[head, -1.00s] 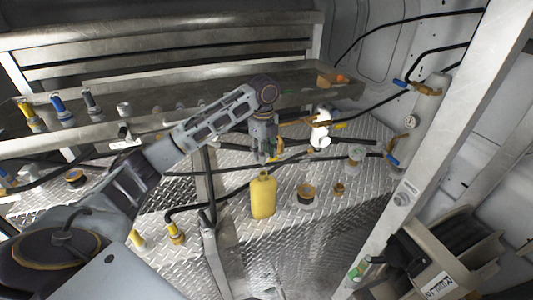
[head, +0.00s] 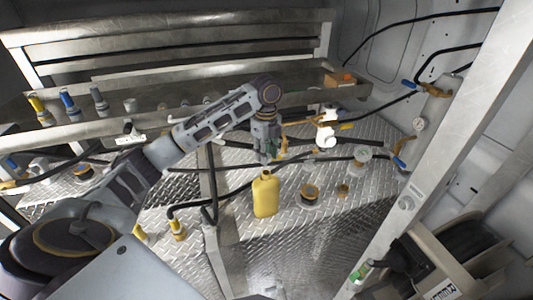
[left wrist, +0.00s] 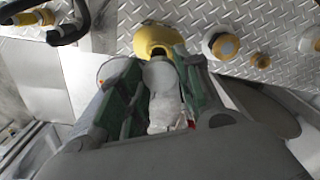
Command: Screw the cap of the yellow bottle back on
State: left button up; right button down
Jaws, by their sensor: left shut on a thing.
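The yellow bottle (head: 265,197) stands upright on the metal tread-plate deck, and its shoulder and top also show in the left wrist view (left wrist: 153,37). My left gripper (head: 267,158) points down just above the bottle's neck. In the left wrist view my gripper (left wrist: 160,72) is shut on a pale grey, round-topped thing (left wrist: 161,78) that looks like the cap. It lies in line with the bottle's mouth and hides part of it. I cannot tell whether it touches the neck. My right gripper is not in view.
An orange-topped round container (head: 309,193) and a small brass fitting (head: 342,190) stand right of the bottle. A clear jar (head: 362,156) is farther right. A white fitting (head: 326,130) and black hoses are behind. A metal post (head: 212,195) rises left of the bottle.

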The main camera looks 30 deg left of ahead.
pick_arm(q)
jog(key=shift+f, duration=0.1)
jog(key=shift+f, duration=0.1)
jog(key=shift+f, duration=2.65)
jog(key=shift+f, duration=0.6)
dwell(1.0)
dwell(0.4)
jog(key=shift+m, duration=2.5)
jog(key=shift+m, duration=0.4)
